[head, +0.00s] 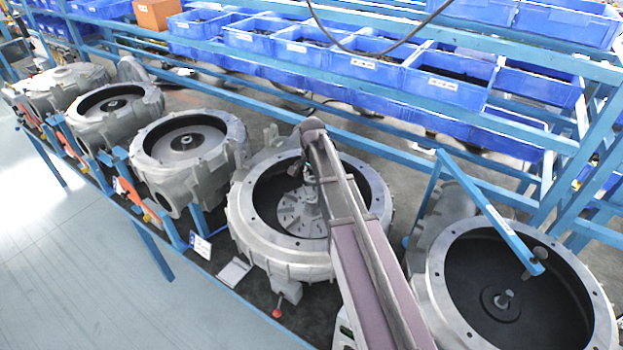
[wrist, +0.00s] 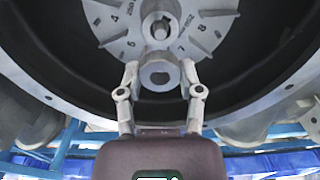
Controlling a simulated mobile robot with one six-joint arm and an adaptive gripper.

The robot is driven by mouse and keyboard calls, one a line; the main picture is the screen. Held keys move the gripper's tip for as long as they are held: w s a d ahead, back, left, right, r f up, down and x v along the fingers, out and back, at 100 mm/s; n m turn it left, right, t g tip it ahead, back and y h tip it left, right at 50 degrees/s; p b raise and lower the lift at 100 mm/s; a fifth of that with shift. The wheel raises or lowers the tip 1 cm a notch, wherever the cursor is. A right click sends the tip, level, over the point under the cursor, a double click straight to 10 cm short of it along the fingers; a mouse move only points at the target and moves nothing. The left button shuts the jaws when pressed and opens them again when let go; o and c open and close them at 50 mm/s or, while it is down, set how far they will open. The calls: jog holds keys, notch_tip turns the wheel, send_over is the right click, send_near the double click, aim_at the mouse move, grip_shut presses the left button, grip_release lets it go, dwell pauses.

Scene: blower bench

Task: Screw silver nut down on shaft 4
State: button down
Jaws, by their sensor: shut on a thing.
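My gripper (wrist: 160,78) is shut on the silver nut (wrist: 158,72), a grey round piece with a dark hole, held between its two fingertips. Just beyond it in the wrist view is the shaft (wrist: 160,28), at the centre of a grey disc (wrist: 115,22) with numbers and ribs. The nut appears apart from the shaft end, but the gap in depth is hard to tell. In the head view my arm reaches into the second blower housing from the right (head: 285,246), over its disc (head: 290,213). The nut is hard to make out there.
The open housing (head: 440,285) at right has a bare central shaft (head: 503,299) and a blue bar (head: 500,225) above its rim. More housings (head: 188,150) stand to the left. Blue bins (head: 445,85) line the rack behind. The housing's wall surrounds my gripper.

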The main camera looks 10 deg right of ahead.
aim_at(312, 196)
jog(key=shift+m, duration=0.4)
jog(key=shift+f+b, duration=2.5)
jog(key=shift+a+f+b, duration=0.1)
jog(key=shift+f+b, duration=0.7)
dwell(0.6)
jog(key=shift+m, duration=0.4)
jog(key=m, duration=1.5)
jog(key=shift+m, duration=0.3)
jog(key=m, duration=0.6)
dwell(0.4)
